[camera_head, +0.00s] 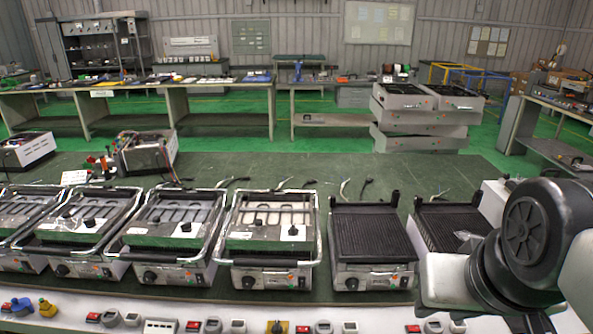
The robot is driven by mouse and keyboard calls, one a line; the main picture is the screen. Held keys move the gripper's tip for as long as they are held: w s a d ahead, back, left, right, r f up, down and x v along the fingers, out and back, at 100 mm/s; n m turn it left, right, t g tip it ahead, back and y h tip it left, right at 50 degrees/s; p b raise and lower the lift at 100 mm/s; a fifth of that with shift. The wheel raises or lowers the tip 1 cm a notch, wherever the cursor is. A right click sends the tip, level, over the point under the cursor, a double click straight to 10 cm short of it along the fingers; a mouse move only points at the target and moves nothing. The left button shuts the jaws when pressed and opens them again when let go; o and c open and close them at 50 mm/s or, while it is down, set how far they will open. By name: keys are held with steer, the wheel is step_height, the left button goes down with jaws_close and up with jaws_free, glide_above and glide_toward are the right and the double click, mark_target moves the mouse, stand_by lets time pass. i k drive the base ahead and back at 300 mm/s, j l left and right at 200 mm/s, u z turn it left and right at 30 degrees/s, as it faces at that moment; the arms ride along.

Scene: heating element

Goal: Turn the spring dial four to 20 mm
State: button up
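No label in view names a spring dial, and no millimetre scale can be read, so I cannot tell which part is spring dial four. Black round knobs sit on the fronts of the heating units: a left one (62,270), a second (149,277), a third (248,282) and a fourth (352,284). Their settings are too small to read. My arm's dark round joint and pale links fill the right side and hide part of the rightmost unit (440,225). My gripper is not visible.
Heating units stand in a row on the green bench (310,170); several have raised chrome handles (318,230). Small red, grey and yellow devices line the white front strip (365,315). A boxy unit (147,153) stands behind, and stacked grey units (418,118) lie farther back.

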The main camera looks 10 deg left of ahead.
mark_target(187, 227)
steer(key=j+z, duration=0.15)
steer(key=j, duration=1)
steer(key=k+j+z, duration=0.1)
steer(key=j, duration=1)
steer(key=i+j, duration=0.15)
steer(key=j, duration=0.15)
steer(key=i+j, duration=0.15)
steer(key=j, duration=0.15)
steer(key=i+j, duration=0.15)
steer(key=j, duration=0.15)
